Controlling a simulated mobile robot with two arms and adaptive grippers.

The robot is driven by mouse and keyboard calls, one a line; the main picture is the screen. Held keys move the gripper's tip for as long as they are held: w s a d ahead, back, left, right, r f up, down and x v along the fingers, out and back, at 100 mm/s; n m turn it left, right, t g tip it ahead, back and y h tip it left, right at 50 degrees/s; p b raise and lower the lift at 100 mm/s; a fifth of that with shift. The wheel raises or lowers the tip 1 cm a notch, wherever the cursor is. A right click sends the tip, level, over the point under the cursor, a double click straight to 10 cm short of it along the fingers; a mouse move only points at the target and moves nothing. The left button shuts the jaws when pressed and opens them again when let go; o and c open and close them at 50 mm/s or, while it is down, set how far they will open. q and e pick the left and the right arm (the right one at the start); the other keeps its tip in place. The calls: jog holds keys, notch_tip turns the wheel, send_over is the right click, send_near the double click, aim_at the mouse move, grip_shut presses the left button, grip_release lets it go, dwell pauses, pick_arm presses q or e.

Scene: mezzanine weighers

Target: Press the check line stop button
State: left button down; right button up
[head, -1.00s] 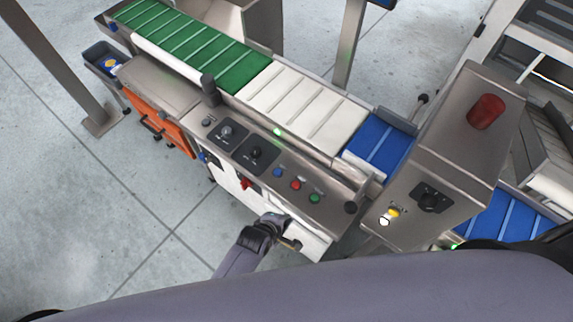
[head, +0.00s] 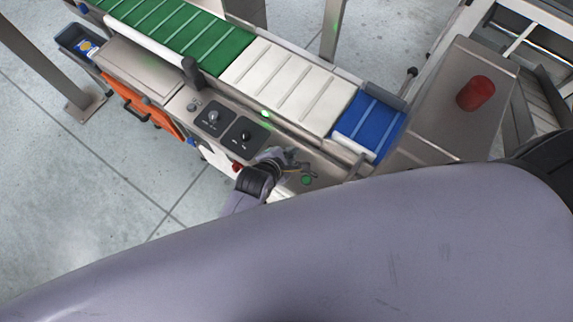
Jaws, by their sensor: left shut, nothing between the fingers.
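My left gripper (head: 288,160) is shut and empty, over the right part of the check line's control panel (head: 200,93). A green button (head: 307,180) shows just beyond the gripper, on the right. The red and blue buttons of the same row are hidden behind the gripper. I cannot tell whether the fingertips touch the red button or hover above it. My right gripper is not in view.
Left of the gripper are two black-plated selector knobs (head: 245,136) and a red switch (head: 237,167) on the front. Behind the panel run green (head: 165,30), white (head: 285,85) and blue (head: 370,123) belts. A cabinet with a red beacon (head: 476,93) stands right.

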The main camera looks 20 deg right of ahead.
pick_arm(q)
notch_tip(320, 180, down, 7)
jog(key=b, duration=0.7)
jog(key=shift+f+b, duration=0.45)
jog(key=shift+f, duration=0.4)
jog(key=shift+f, duration=0.15)
dwell(0.3)
jog(key=shift+f, duration=0.3)
